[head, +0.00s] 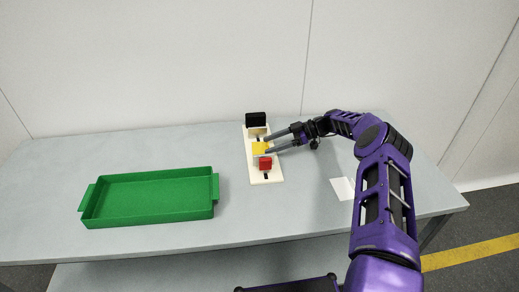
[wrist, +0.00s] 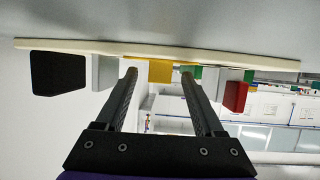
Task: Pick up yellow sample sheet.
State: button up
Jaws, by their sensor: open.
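The yellow sample sheet (head: 260,147) is near the middle of a long cream board (head: 275,178) on the table, between a black block (head: 256,119) and a red block (head: 265,163). My gripper (head: 268,147) reaches in from the right with its fingers open. One finger is on the black block's side and the other on the red block's side. In the wrist view the yellow sheet (wrist: 152,71) shows between and just beyond the fingertips (wrist: 159,75). I cannot tell whether the fingers touch it.
In the wrist view the black block (wrist: 58,73) and a pale block (wrist: 104,73) are left of the fingers, and the red block (wrist: 235,97) is to the right. An empty green tray (head: 150,212) stands at the left. A white sheet (head: 342,188) lies right of the board.

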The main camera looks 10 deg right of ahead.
grip_shut()
dwell(0.3)
notch_tip(320, 180, up, 9)
jog(key=s+a+r+m+t+h+p, duration=0.1)
jog(key=s+m+t+p, duration=0.4)
jog(key=s, duration=1.3)
jog(key=shift+s+r+m+t+h+p, duration=0.15)
jog(key=shift+r+m+t+h+p, duration=0.2)
jog(key=shift+r+m+t+h, duration=0.5)
